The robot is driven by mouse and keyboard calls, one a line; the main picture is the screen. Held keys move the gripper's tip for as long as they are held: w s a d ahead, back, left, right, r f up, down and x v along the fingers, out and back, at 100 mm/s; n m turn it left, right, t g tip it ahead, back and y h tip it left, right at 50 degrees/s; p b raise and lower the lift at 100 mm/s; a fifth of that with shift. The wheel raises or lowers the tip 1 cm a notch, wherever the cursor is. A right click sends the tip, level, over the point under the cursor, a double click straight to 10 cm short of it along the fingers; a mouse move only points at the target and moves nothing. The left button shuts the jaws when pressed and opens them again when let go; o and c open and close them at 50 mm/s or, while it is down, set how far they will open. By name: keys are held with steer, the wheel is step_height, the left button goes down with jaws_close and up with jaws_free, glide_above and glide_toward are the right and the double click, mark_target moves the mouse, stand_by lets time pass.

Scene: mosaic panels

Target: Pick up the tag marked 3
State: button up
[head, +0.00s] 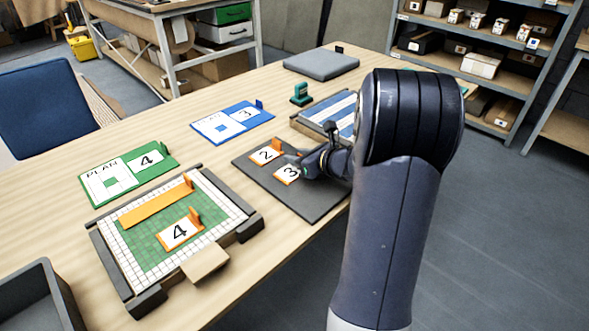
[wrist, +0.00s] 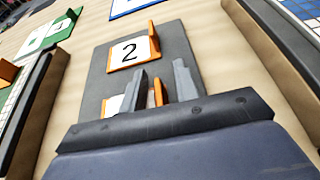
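The tag marked 3 (head: 287,174) is an orange-edged white plate with an upright orange tab, lying on a dark grey mat (head: 320,207). In the wrist view my gripper (wrist: 160,88) has one finger on each side of the orange tab (wrist: 158,93), with gaps visible, so it is open around the tab. The white face of this tag (wrist: 113,104) is mostly hidden behind the left finger. In the head view my gripper (head: 304,163) is low over the tag. The tag marked 2 (head: 265,155) lies just beyond on the same mat, and it shows in the wrist view (wrist: 130,51).
A framed green grid board (head: 150,241) with an orange strip and a tag marked 4 (head: 180,233) stands at left. A green plan card (head: 112,184) and a blue plan card (head: 215,129) lie behind. A blue-white striped panel (head: 335,112) is close behind my arm.

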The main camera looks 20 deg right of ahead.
jaws_close()
stand_by(0.3)
